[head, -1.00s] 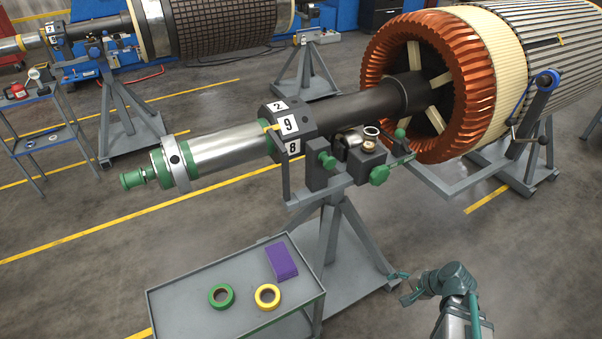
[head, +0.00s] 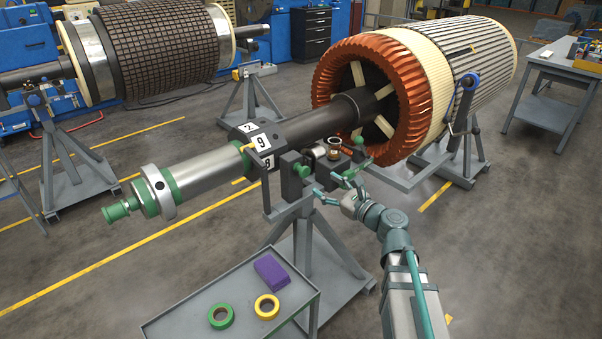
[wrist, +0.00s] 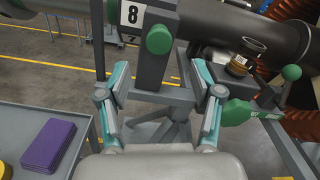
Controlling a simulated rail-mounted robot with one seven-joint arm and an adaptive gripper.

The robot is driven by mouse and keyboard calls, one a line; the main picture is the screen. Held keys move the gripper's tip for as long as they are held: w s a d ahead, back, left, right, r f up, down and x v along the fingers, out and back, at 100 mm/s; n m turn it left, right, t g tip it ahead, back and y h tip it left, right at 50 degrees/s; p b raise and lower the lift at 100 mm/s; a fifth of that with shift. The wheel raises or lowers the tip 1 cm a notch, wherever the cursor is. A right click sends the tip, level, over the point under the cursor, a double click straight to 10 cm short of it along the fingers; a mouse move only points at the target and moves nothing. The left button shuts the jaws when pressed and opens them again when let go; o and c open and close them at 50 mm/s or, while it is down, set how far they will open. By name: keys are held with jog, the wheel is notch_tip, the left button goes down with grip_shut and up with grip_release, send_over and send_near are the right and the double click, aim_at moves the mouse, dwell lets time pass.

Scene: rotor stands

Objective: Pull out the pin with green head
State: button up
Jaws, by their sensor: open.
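The rotor stand's bracket carries several green-headed parts. One round green head (head: 302,170) sits on the front of a dark upright block; it also shows at the top middle of the wrist view (wrist: 159,40). A larger green knob (wrist: 235,112) is to the right, close beside my right finger, and a green ball (wrist: 291,72) is further right. I cannot tell for certain which is the pin. My gripper (head: 332,186) is open and empty just in front of the bracket. In the wrist view its fingers (wrist: 160,82) are spread either side of the block's lower end, below the round green head.
A grey cart (head: 180,328) stands at lower left with a purple block (head: 271,271), a green ring (head: 221,316) and a yellow ring (head: 267,307). The rotor shaft (head: 205,160) runs above the bracket into the orange winding (head: 325,85).

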aim_at(306, 172)
jog(key=p+x, duration=0.1)
jog(key=x, duration=0.9)
jog(key=shift+s+f+p, duration=0.1)
jog(key=shift+p, duration=0.3)
grip_shut()
